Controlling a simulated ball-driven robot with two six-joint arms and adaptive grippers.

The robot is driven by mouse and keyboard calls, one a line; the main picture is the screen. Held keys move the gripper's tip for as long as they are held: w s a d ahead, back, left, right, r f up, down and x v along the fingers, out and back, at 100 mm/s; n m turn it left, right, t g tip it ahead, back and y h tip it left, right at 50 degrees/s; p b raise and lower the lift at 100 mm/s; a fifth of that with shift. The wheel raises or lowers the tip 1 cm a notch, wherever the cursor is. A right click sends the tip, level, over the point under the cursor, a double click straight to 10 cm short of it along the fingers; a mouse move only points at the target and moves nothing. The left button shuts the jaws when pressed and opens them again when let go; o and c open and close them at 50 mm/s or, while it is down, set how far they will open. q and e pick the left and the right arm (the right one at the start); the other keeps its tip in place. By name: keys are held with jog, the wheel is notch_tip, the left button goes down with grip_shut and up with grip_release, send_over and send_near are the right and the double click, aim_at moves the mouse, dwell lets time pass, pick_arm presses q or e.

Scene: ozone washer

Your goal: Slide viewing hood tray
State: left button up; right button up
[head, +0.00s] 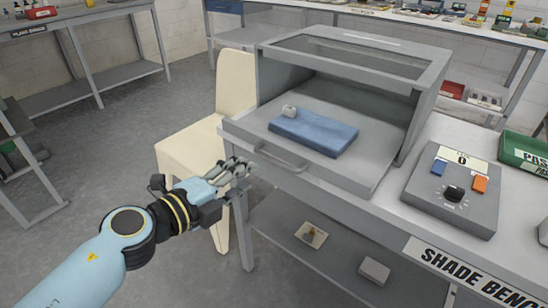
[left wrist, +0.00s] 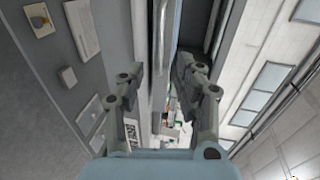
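The grey viewing hood (head: 345,65) stands on the shade bench, its top a dark glass pane. A bar handle (head: 283,160) is on the tray's front edge. My left gripper (head: 240,170) is just left of the handle, apart from it in the picture. My right gripper is not in view.
A cream chair (head: 190,150) stands close behind my left gripper. A control box (head: 452,190) with a knob and blue and orange buttons sits right of the tray. A green box (head: 525,152) lies beyond it.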

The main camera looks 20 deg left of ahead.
aim_at(271, 161)
pick_arm(q)
jog(key=b+x, duration=0.2)
jog(key=x, duration=0.8)
jog(key=shift+w, duration=0.15)
grip_shut()
